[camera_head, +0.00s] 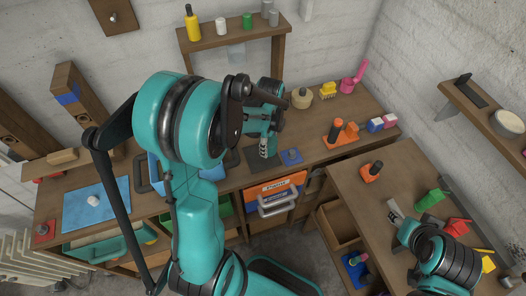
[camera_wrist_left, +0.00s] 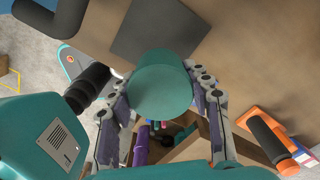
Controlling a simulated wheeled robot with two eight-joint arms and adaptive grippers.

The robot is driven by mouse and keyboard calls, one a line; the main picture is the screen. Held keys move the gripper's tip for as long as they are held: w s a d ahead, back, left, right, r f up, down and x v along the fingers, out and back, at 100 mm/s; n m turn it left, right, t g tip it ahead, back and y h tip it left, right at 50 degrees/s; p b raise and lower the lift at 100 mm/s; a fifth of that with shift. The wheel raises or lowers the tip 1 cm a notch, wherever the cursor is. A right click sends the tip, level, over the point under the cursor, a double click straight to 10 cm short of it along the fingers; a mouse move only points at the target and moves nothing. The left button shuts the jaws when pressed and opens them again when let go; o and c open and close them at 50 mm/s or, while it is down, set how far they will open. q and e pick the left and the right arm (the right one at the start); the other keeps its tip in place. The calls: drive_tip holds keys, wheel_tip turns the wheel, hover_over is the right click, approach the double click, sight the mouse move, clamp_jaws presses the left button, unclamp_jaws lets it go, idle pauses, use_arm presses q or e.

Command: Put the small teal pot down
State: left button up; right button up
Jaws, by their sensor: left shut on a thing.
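The small teal pot (camera_wrist_left: 163,85) is between the two fingers of my left gripper (camera_wrist_left: 160,105) in the left wrist view, one finger against each side. The gripper is shut on it. In the head view my left gripper (camera_head: 264,146) is over the back workbench, beside a dark grey square mat (camera_head: 258,160). The mat also shows in the left wrist view (camera_wrist_left: 155,30), beyond the pot. My teal arm hides most of the pot in the head view, and its height above the bench is unclear. My right gripper (camera_head: 393,211) is over the right table, its fingers unclear.
A blue mat (camera_head: 97,205) lies left. Bare wood shows between the mat and orange tool.

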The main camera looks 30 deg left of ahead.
use_arm(q)
drive_tip(key=a+f, duration=0.1)
drive_tip(key=a, duration=0.1)
drive_tip(key=shift+w+a+f, duration=0.1)
drive_tip(key=shift+a+f, duration=0.25)
drive_tip(key=shift+a, duration=0.05)
wheel_tip(320, 180, down, 3)
drive_tip(key=shift+f+b, duration=0.1)
drive_tip(key=shift+b, duration=0.65)
drive_tip(key=shift+f, duration=0.4)
drive_tip(key=shift+f, duration=0.1)
drive_tip(key=o, duration=1.2)
